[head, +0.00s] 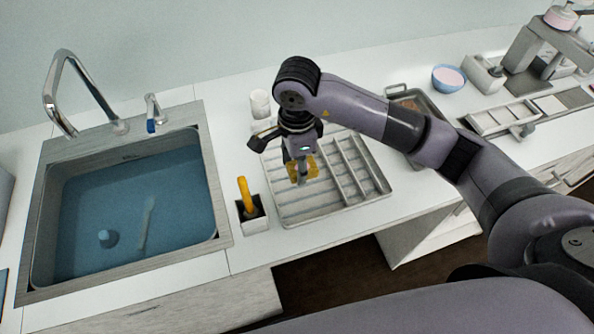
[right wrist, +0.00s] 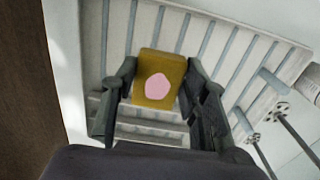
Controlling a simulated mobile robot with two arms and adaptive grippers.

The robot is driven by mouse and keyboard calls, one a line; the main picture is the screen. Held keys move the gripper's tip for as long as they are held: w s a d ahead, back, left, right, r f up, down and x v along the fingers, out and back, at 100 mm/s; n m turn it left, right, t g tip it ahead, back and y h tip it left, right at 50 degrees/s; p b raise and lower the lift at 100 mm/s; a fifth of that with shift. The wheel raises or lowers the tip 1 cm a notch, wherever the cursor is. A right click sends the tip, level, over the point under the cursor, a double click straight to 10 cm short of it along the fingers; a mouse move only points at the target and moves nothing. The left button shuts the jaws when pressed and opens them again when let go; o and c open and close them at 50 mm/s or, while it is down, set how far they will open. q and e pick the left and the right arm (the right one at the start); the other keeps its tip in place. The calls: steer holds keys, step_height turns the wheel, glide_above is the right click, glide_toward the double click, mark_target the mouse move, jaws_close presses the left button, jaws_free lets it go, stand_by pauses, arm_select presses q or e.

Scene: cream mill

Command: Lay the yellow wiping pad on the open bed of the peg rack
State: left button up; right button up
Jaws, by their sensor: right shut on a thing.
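The yellow wiping pad (head: 303,170) is held by my right gripper (head: 300,168) over the peg rack (head: 290,212). In the right wrist view the pad (right wrist: 175,68) has a pink patch on its face and sits between the two fingers of the gripper (right wrist: 160,92). The rack's ridged pale bed (right wrist: 110,40) lies behind and below the pad. Whether the pad touches the bed cannot be told. The rack is empty where it shows; my gripper and arm hide part of it. My left gripper is not in view.
A sink (head: 135,205) with blue water is on the left. A small white holder (head: 253,222) with an orange-handled tool stands beside the rack's left edge. A white cup (head: 260,103) stands behind. A metal tray (head: 418,101) and a blue bowl (head: 448,78) are to the right.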

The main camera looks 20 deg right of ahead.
step_height(320, 180, down, 4)
steer(key=shift+r+p, duration=0.15)
steer(key=shift+p, duration=0.25)
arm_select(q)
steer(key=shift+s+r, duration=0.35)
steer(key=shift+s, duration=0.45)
arm_select(e)
steer(key=shift+f, duration=0.2)
steer(key=shift+f, duration=0.15)
steer(key=o, duration=0.8)
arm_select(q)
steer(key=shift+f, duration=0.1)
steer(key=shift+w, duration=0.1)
